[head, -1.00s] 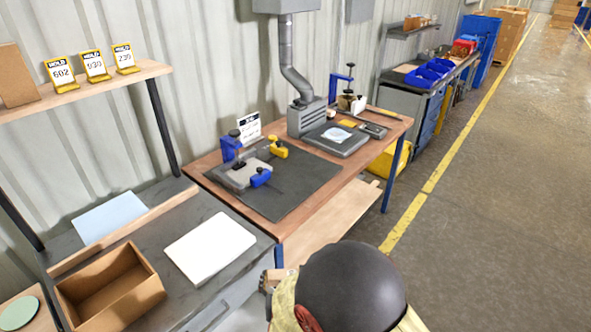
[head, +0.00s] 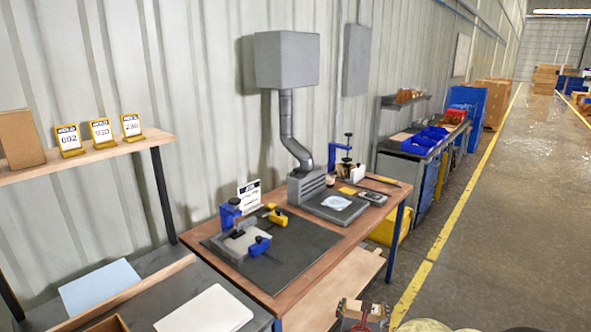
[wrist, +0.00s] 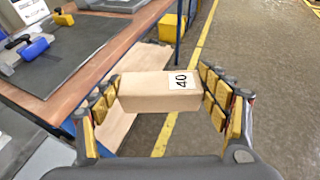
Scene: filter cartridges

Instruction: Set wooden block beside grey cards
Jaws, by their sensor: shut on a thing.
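My gripper (wrist: 160,83) is shut on a pale wooden block (wrist: 145,93) with a white label reading 40. The fingers press its left and right ends, and it is held level in the air. In the head view my gripper (head: 362,314) is at the bottom edge, right of the wooden workbench (head: 340,262). I cannot pick out grey cards with certainty; a small flat grey item (head: 373,198) lies near the back right of that workbench.
A dark mat (head: 300,250) with a blue and yellow clamp fixture (head: 240,238) covers the workbench's front. A grey scale-like plate (head: 337,207) and fume extractor (head: 305,187) stand behind. A lower wooden shelf (wrist: 135,75) juts out below. Open floor (head: 490,210) lies right.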

